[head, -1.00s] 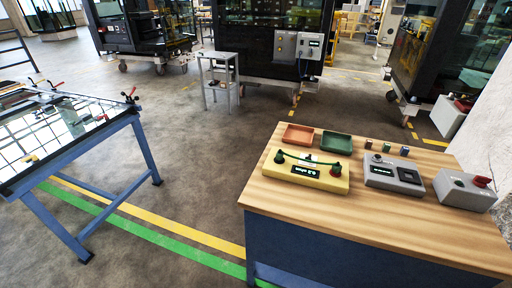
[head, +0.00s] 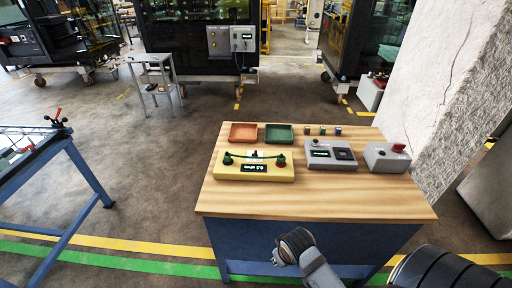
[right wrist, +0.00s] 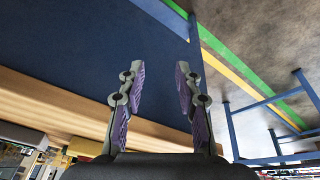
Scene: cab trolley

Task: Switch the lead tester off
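The lead tester (head: 230,173) is a yellow box on the wooden bench top in the head view. Its dark display (head: 254,168) is lit and appears to read 0.2 ohm. My right gripper (right wrist: 158,75) is open and empty in the right wrist view, near the bench's blue side, away from the tester. My left gripper is out of view.
The bench (head: 330,203) also holds a red tray (head: 243,132), a green tray (head: 279,133), three small blocks, a grey box with a display (head: 330,154) and a grey box with a red knob (head: 385,158). The bench's front strip is clear. A rough wall (head: 450,100) stands at right.

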